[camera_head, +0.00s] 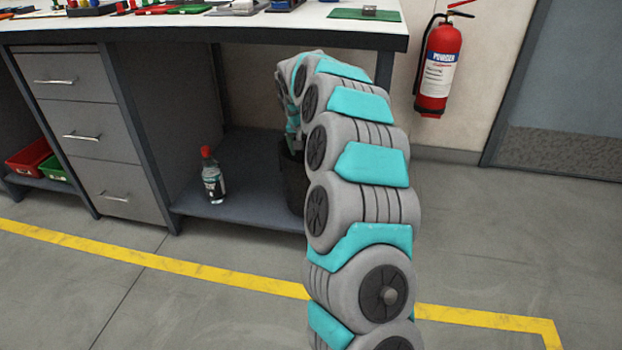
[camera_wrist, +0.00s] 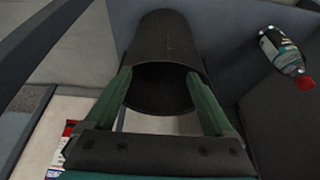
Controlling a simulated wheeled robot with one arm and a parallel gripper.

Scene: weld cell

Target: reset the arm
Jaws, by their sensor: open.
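My arm reaches forward to the low shelf under the workbench in the head view. My gripper is mostly hidden there behind my own arm links. In the wrist view, my gripper (camera_wrist: 158,76) is open, with its two green fingers apart. A dark, hollow cylindrical bin (camera_wrist: 165,40) lies ahead of it, with its open mouth facing the camera. The fingertips overlap the bin's left and right sides in the picture; I cannot tell whether they touch it. In the head view the bin (camera_head: 293,185) stands on the shelf, partly covered by my arm.
A clear bottle with a red cap (camera_head: 213,178) stands on the shelf (camera_head: 245,205), left of the bin; it also shows in the wrist view (camera_wrist: 283,50). The bench top (camera_head: 230,28) overhangs the shelf. Drawers (camera_head: 85,130) stand left, a fire extinguisher (camera_head: 437,70) hangs right. The front floor is clear.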

